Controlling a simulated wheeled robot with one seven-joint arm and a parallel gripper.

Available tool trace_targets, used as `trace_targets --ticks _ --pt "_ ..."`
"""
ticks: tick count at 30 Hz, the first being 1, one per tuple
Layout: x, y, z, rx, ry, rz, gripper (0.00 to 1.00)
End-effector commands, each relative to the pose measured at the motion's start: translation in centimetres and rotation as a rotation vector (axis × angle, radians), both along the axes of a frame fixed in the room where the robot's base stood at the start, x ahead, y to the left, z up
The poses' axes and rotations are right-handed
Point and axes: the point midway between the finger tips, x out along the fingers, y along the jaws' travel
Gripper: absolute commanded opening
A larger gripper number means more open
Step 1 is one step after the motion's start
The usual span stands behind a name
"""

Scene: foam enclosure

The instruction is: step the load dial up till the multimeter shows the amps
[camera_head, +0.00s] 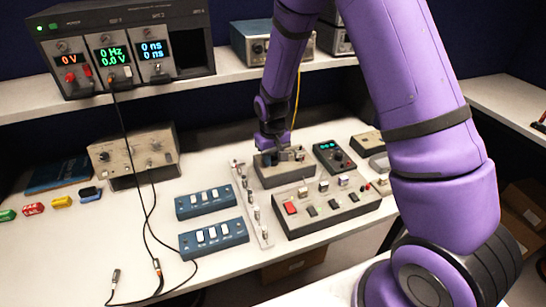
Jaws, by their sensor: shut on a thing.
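My gripper (272,152) reaches down at the middle of the bench, onto a grey box (284,174). It is shut on a small part at the top of this box, apparently the load dial. The jaws mostly hide the part, so its setting cannot be read. A small dark meter box (335,157) with a green lit display and a round knob stands just right of the grey box. It may be the multimeter, but its digits are too small to read.
A larger panel (330,207) with a red switch lies in front. Two blue switch boxes (214,238) and a pale strip (252,205) lie left. A beige instrument (135,155) and dark cables (148,235) are farther left. A rack (125,50) with lit zero readings stands on the shelf.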

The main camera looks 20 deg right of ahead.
Motion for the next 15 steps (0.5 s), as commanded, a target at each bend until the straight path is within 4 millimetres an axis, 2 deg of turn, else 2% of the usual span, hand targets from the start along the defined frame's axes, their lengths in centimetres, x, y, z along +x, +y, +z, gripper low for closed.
trace_targets --ticks 7,8,11,15 --pt "0.04 0.00 0.03 0.000 -0.001 0.001 0.07" --pt "0.04 0.00 0.03 0.000 -0.001 0.001 0.33" --pt "0.03 -0.01 0.02 0.000 -0.001 0.001 0.56" --pt "0.02 -0.01 0.01 0.000 -0.001 0.001 0.56"
